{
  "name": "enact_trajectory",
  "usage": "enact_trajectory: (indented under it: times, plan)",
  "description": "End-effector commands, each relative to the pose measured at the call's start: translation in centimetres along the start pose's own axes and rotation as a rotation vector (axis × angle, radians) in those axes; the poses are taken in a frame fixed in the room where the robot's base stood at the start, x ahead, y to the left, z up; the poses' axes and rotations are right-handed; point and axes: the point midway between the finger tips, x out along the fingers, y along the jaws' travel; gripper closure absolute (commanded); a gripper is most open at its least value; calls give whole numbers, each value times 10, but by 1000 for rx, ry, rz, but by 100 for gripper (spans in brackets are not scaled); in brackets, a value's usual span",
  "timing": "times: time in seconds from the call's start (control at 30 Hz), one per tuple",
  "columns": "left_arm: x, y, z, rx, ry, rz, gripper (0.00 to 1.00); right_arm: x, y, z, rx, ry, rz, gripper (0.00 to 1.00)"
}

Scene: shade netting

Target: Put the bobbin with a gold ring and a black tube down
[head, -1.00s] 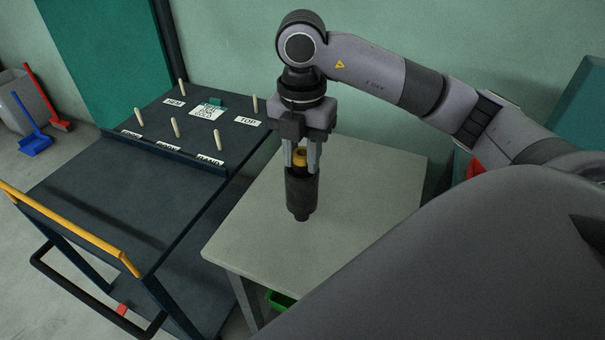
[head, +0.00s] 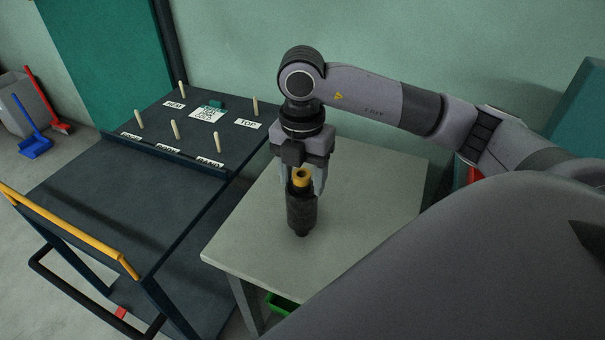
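The bobbin (head: 301,211) is a dark cylinder with a gold ring (head: 302,176) at its top and a narrower dark lower end. It is upright over the pale table (head: 375,195), and its lower end appears to touch the top. My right gripper (head: 305,187) points down over it, with a finger on either side of its upper part. The fingers look spread, and the right one stands apart from the gold ring. The left finger is partly hidden by the bobbin. My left gripper is not in view.
A dark cart (head: 130,220) with a yellow handle stands left of the table. Its raised shelf (head: 195,130) holds several pale pegs with labels, including TOP and HEM. A green bin (head: 282,303) shows below the table. The tabletop around the bobbin is clear.

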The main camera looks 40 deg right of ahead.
Motion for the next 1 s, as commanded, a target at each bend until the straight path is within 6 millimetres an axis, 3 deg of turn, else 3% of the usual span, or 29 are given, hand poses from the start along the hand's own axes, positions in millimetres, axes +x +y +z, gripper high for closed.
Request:
enact_trajectory:
  times: [0.23, 0.6, 0.8, 1.0]
  plan:
    - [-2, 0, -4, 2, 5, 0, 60, -10, 1, 0, 0, 0, 3, 43]
    - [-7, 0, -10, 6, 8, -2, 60, -89, 0, 1, 1, -2, 3, 43]
    - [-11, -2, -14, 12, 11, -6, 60, -113, 0, 0, 0, -1, 2, 43]
    - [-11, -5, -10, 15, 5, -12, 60, -123, 0, 0, 0, 0, 1, 43]
